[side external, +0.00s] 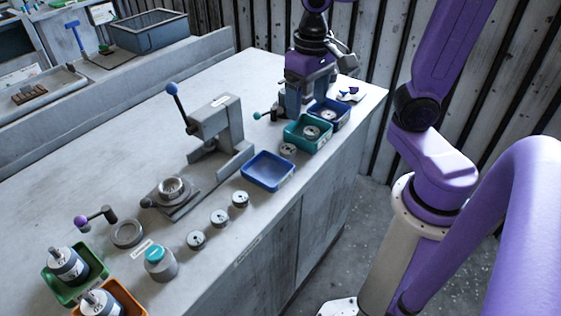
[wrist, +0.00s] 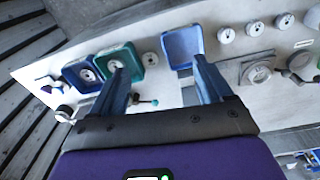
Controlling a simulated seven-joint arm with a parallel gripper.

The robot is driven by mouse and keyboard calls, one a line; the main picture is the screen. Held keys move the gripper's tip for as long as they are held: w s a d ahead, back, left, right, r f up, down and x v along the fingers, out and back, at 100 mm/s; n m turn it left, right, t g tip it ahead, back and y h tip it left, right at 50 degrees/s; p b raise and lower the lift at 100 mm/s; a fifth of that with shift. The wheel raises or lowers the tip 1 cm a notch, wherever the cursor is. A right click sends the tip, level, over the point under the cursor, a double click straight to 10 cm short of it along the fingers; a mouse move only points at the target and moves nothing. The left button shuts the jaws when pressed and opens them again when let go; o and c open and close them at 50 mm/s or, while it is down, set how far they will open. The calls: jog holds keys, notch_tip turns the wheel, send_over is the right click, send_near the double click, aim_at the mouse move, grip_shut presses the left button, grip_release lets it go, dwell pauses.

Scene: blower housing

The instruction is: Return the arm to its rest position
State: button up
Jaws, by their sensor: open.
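My gripper (side external: 292,108) is open and empty above the far end of the bench, close to the teal and blue trays. The grey bench (side external: 100,165) lies below. I cannot tell how high the fingertips are over the bench.
A lever press (side external: 215,125) stands mid-bench. An empty blue tray (side external: 267,172) is right of it. A teal tray (side external: 292,138) and another blue tray (side external: 340,122) hold round parts. Motors sit in green and orange trays at front left. Several round parts line the front edge.

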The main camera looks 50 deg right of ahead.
jog(key=s+a+f+n, duration=0.1)
jog(key=s+f+n, duration=0.1)
jog(key=s+n, duration=0.4)
jog(key=s+a+f+n, duration=0.2)
jog(key=s+n, duration=0.5)
jog(key=n, duration=0.1)
jog(key=shift+f+y, duration=0.3)
jog(key=shift+y, duration=0.1)
